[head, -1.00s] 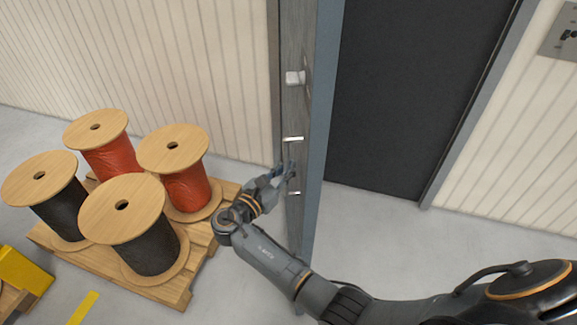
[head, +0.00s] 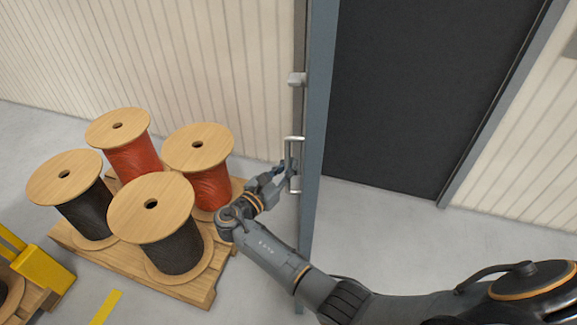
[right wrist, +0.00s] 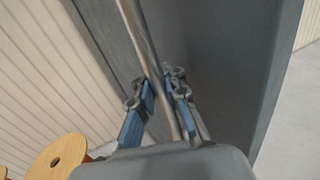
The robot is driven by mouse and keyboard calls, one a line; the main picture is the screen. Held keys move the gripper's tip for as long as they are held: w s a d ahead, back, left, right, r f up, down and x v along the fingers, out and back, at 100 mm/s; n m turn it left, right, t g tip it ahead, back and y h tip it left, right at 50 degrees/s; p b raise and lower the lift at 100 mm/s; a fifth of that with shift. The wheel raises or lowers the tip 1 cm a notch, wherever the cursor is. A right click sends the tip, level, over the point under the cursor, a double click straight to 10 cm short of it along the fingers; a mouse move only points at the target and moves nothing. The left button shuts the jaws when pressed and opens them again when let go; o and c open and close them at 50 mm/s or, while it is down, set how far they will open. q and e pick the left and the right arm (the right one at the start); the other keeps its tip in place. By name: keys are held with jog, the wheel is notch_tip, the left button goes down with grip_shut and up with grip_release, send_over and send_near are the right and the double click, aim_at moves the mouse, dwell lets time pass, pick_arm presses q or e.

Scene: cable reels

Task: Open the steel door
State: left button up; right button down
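The steel door (head: 321,110) stands swung out from its dark doorway, seen nearly edge-on in the middle of the head view. A vertical metal bar handle (head: 301,150) is on its left face, with a small pale fitting (head: 297,79) above. My right gripper (head: 283,176) is at the lower part of the handle. In the right wrist view, the bar (right wrist: 143,45) runs between the blue-padded fingers (right wrist: 159,92), which sit close on both sides of it and look closed on it. My left gripper is out of view.
A wooden pallet (head: 115,262) with several red and black cable reels stands left of the door. Yellow equipment (head: 42,268) is at the lower left. The dark doorway (head: 420,90) is at the right, with clear grey floor (head: 420,250) before it.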

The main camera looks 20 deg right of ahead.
jog(key=c, duration=1.7)
grip_release()
jog(key=shift+s+a+f, duration=0.15)
jog(key=shift+s+f, duration=0.05)
jog(key=shift+f, duration=0.15)
jog(key=o, duration=0.3)
jog(key=shift+s+r, duration=0.1)
jog(key=shift+r, duration=0.05)
jog(key=shift+o, duration=0.2)
jog(key=shift+s+a+r, duration=0.1)
jog(key=shift+a+r, duration=0.05)
jog(key=shift+r, duration=0.1)
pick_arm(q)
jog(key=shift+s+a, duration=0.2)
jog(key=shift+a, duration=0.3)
pick_arm(e)
jog(key=shift+w, duration=0.25)
